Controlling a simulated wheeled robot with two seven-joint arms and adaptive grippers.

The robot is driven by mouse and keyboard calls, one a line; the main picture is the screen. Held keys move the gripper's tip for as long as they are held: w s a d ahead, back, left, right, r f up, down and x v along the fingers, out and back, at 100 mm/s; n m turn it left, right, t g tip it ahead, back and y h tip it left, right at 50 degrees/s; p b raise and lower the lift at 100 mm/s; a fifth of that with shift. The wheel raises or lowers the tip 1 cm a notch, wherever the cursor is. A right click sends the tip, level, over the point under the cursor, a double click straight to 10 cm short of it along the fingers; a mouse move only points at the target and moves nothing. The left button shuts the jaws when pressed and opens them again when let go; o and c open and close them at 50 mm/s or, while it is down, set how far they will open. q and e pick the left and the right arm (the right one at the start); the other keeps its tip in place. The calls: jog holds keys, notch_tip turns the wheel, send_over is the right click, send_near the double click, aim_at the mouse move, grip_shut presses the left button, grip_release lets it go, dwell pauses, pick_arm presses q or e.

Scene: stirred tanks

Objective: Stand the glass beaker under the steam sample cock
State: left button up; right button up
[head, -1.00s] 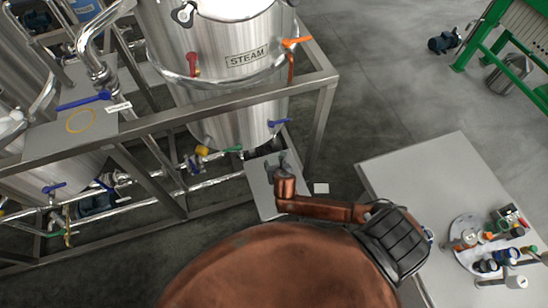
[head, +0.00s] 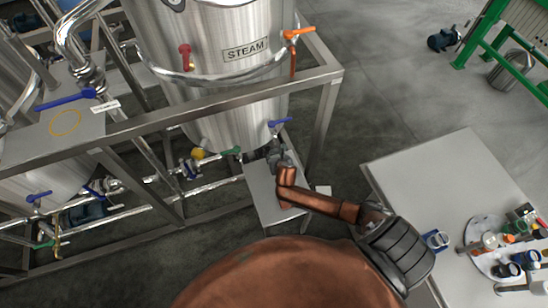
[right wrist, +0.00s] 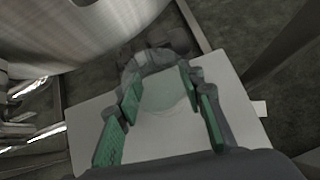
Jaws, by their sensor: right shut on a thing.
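The steel tank marked STEAM (head: 215,115) stands in a metal frame. A blue-handled cock (head: 277,124) sits low on its right side, and an orange-handled valve (head: 298,33) with a copper pipe is higher up. I cannot tell for sure which is the steam sample cock. My right gripper (head: 279,158) is near the tank's foot, over a small grey stand (head: 262,202). In the right wrist view, my right gripper (right wrist: 160,92) has its green pads on either side of the clear glass beaker (right wrist: 165,97), which it holds above the stand. The beaker's base contact is unclear. The left gripper is out of view.
A grey table (head: 425,185) at right carries a round tray (head: 480,262) with several small items, and a blue-and-white item (head: 437,239) near its edge. A frame post (head: 322,125) stands close right of my gripper. Pipes and valves run left of the stand.

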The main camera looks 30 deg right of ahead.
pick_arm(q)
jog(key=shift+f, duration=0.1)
pick_arm(e)
jog(key=shift+f, duration=0.1)
jog(key=o, duration=1.2)
jog(key=shift+o, duration=0.2)
jog(key=shift+r, duration=0.25)
pick_arm(q)
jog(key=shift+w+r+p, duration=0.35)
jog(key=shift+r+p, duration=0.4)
jog(key=shift+p, duration=0.05)
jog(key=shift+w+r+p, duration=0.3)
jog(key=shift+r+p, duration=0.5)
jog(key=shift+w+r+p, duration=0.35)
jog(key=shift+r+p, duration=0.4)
jog(key=shift+p, duration=0.05)
pick_arm(e)
jog(key=v, duration=1.1)
jog(key=shift+s+r, duration=0.2)
jog(key=shift+s, duration=0.1)
jog(key=shift+a, duration=0.1)
